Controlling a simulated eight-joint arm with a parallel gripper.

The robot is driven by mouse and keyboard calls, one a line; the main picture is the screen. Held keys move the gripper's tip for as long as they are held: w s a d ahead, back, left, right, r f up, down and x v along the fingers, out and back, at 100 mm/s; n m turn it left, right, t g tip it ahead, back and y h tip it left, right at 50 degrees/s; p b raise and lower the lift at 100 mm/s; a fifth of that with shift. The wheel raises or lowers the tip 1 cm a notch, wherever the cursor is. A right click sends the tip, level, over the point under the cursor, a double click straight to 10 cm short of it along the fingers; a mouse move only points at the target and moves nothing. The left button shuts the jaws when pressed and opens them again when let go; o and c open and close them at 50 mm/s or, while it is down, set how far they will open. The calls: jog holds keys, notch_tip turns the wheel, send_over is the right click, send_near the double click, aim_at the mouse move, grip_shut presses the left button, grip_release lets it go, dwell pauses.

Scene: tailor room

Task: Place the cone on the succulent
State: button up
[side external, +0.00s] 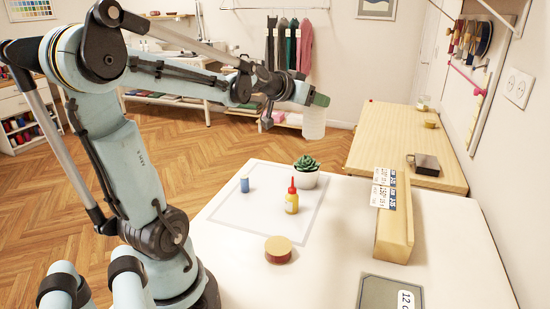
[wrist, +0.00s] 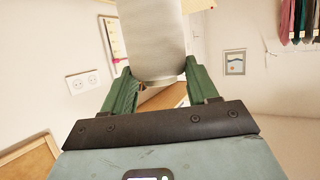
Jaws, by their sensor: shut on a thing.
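My gripper (wrist: 160,88) has green fingers shut on a pale cone (wrist: 152,35), which fills the top middle of the wrist view. In the side external view my gripper (side external: 318,100) is raised well above the table, with the whitish, translucent-looking cone (side external: 314,124) hanging below the fingers. The succulent (side external: 306,163) is a green rosette in a white pot (side external: 306,180) at the back of the white table. The cone is above the succulent in the picture and apart from it.
A yellow bottle with a red tip (side external: 292,203), a blue spool (side external: 244,184) and a round tan-topped thing (side external: 278,249) stand on the white table (side external: 330,270). A wooden block with labels (side external: 394,235) is at the right. A wooden side table (side external: 385,140) stands behind.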

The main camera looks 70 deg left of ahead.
jog(key=w+d+r+m+h, duration=0.15)
jog(key=d+r, duration=0.25)
jog(key=d, duration=0.4)
jog(key=s+a+f, duration=0.1)
jog(key=a+f, duration=1)
jog(key=shift+a+f+m+t+h, duration=0.15)
jog(key=shift+a+m+t+h, duration=0.2)
jog(key=shift+h, duration=0.1)
jog(key=o, duration=1.5)
jog(key=shift+f, duration=0.15)
